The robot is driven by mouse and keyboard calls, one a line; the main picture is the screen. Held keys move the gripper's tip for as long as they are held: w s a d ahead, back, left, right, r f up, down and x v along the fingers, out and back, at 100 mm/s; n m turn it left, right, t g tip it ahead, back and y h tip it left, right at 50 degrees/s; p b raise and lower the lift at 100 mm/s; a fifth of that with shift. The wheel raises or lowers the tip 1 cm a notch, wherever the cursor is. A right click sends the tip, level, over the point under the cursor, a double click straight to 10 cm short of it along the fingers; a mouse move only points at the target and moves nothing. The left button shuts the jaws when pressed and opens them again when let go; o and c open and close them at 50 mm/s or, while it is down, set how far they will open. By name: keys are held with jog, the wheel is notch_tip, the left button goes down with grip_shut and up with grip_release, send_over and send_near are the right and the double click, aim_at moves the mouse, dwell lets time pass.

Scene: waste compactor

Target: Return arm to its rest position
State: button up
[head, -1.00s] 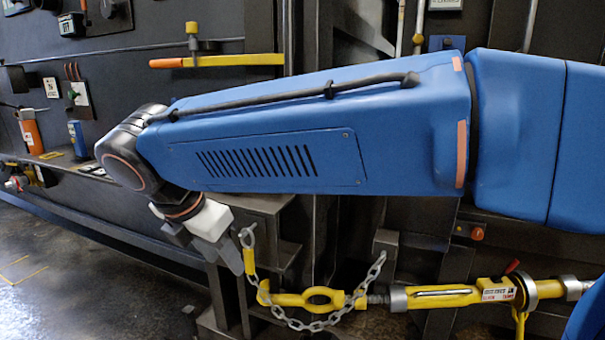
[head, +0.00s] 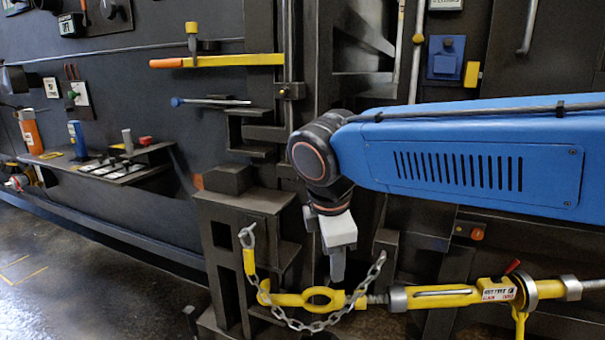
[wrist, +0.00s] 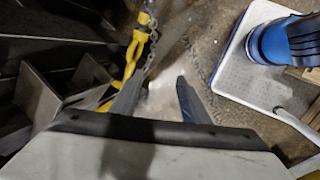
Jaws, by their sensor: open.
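My arm reaches in from the right in the head view, blue with a dark wrist joint. My gripper (head: 337,268) hangs pointing down in front of the dark machine frame, above the yellow turnbuckle (head: 455,297) and its chain (head: 300,325). In the wrist view my gripper (wrist: 155,98) shows two grey fingers spread apart with nothing between them. The yellow bar and chain (wrist: 148,45) lie beyond the left finger in that view. I cannot tell how close the fingers are to the chain.
A yellow lever with an orange grip (head: 215,61) sticks out at upper left. A blue box with a yellow part (head: 446,57) is at upper right. Open floor (head: 100,235) lies at lower left.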

jog(key=s+d+f+m, duration=0.4)
jog(key=d+m, duration=0.2)
jog(key=d, duration=0.1)
jog(key=s+d+f+m+t, duration=0.1)
jog(key=s+d+f+m, duration=0.3)
jog(key=d+m, duration=0.3)
jog(key=s+d+f+m+y, duration=0.1)
jog(key=s+d+f+m, duration=0.3)
jog(key=d+m, duration=0.3)
jog(key=shift+s+d, duration=0.35)
jog(key=shift+d, duration=0.75)
